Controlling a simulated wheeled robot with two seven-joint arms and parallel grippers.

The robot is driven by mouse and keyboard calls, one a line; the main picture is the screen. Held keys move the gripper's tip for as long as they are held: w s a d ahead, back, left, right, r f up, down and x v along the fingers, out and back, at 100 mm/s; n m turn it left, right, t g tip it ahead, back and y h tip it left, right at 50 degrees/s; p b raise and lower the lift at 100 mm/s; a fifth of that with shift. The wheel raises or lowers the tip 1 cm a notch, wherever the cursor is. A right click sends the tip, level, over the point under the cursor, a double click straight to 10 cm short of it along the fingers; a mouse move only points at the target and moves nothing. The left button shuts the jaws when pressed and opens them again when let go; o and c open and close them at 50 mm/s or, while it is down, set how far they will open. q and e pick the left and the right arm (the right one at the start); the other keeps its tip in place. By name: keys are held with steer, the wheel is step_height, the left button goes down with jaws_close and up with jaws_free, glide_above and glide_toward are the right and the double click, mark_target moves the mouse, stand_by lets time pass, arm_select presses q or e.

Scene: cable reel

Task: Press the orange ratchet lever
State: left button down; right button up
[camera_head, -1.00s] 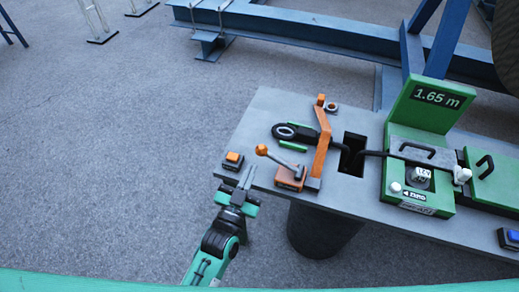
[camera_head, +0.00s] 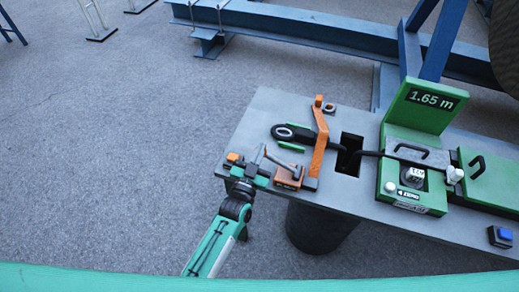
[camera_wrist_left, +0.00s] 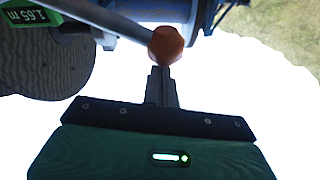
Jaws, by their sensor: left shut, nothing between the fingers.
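The lever has a grey rod (camera_head: 280,162) rising to the left from an orange base (camera_head: 288,179) on the grey table. My left gripper (camera_head: 259,154) is shut and empty, at the knob end of the lever. In the left wrist view its fingertips (camera_wrist_left: 161,72) overlap the knob's lower edge; I cannot tell whether they touch. My right gripper is not in view.
A long orange arm (camera_head: 319,140) crosses the black cable right of the lever. A green meter reading 1.65 m (camera_head: 428,98) stands farther right, with a blue button (camera_head: 500,234) near the table's front edge.

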arm_select(q)
steer(key=shift+f, duration=0.2)
steer(key=f+n+b, duration=0.1)
steer(key=a+f+n+y+b, duration=0.1)
steer(key=f+n, duration=0.1)
steer(key=a+f+n+b, duration=0.1)
steer(key=f+n+b, duration=0.1)
steer(key=shift+w+a+f+y, duration=0.1)
steer(key=shift+w+f+y, duration=0.1)
steer(key=shift+w+y, duration=0.1)
steer(key=shift+a+f+n, duration=0.15)
steer(key=shift+f+n, duration=0.2)
steer(key=shift+n, duration=0.25)
